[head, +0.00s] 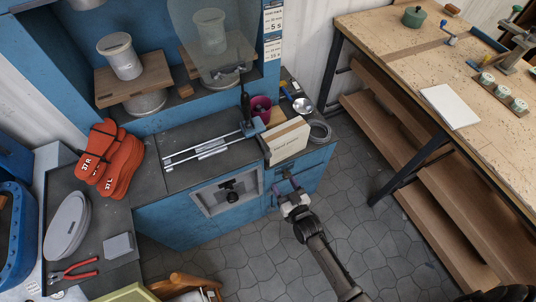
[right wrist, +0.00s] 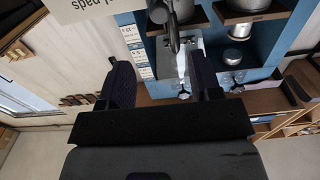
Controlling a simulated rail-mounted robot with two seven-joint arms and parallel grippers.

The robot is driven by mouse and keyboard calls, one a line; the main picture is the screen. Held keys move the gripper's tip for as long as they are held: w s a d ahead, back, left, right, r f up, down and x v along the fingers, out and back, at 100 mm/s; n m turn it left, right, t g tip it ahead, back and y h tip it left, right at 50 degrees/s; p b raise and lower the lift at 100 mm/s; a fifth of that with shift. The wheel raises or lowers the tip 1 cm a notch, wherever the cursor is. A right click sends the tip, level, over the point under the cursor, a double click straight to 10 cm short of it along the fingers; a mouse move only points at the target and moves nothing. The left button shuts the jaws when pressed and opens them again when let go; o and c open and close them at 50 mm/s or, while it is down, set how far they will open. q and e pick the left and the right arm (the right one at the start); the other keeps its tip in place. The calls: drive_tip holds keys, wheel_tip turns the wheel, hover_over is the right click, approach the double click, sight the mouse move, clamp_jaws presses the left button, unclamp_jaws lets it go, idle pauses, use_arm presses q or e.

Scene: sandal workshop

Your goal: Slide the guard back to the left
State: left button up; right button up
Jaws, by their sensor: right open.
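The guard (head: 212,40) is a clear, faintly tinted panel in front of the right side of the blue press. Below it, two silver rails (head: 190,155) run along the dark worktop. A small blue block (head: 252,127) with a dark upright post (head: 245,100) is at the rails' right end. I cannot tell how the block joins the panel. My right gripper (head: 286,183) is open and empty, in front of the blue cabinet, below and right of the block and apart from it. In the right wrist view its two fingers (right wrist: 160,82) are spread. My left gripper is out of view.
A light box (head: 288,141) stands right of the rails, near my right gripper. A magenta cup (head: 261,108) is behind the block. Red sandal soles (head: 110,160) lie left of the rails. A wooden workbench (head: 440,55) stands at the right; tiled floor between is clear.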

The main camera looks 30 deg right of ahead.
sight(269, 157)
drive_tip(key=w, duration=0.4)
drive_tip(key=w+b, duration=0.1)
drive_tip(key=w, duration=0.8)
drive_tip(key=shift+w+d, duration=0.2)
drive_tip(key=shift+d, duration=0.1)
clamp_jaws()
